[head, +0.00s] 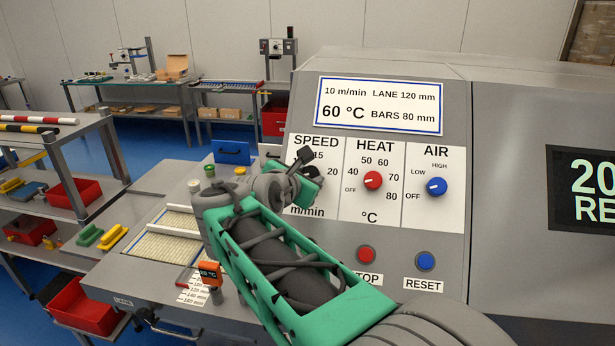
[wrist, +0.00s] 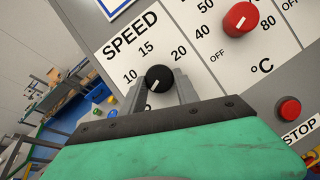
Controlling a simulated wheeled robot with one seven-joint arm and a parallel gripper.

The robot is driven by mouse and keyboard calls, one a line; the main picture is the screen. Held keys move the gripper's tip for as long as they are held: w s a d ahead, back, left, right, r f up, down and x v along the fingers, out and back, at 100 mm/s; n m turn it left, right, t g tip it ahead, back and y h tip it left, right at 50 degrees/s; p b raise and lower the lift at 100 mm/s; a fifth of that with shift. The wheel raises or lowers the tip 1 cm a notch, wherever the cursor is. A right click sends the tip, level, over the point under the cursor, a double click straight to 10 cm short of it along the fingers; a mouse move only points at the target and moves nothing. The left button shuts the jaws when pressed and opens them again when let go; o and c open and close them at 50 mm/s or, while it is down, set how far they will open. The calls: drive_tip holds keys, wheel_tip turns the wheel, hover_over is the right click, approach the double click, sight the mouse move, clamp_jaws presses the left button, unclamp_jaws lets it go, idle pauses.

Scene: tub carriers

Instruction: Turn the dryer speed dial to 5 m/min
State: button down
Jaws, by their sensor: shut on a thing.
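The black speed dial (wrist: 158,74) sits on the white SPEED scale in the wrist view. My gripper (wrist: 160,87) is shut on it, one finger on either side. The dial's white mark points to the lower left in the picture, below the 10. The marking there is partly covered by a finger, so I cannot read which number it meets. In the head view my gripper (head: 302,164) covers the dial and much of the SPEED scale (head: 316,143).
The red HEAT dial (head: 373,180) and blue AIR dial (head: 437,187) are to the right. Red STOP (head: 366,255) and blue RESET (head: 425,261) buttons are below. A sign (head: 378,105) above reads 10 m/min, 60 °C. Shelves with red bins (head: 75,199) stand left.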

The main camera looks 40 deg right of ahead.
drive_tip(key=c, duration=0.9)
unclamp_jaws()
drive_tip(key=b+v, duration=0.1)
drive_tip(key=v, duration=0.7)
drive_tip(key=shift+f, duration=0.1)
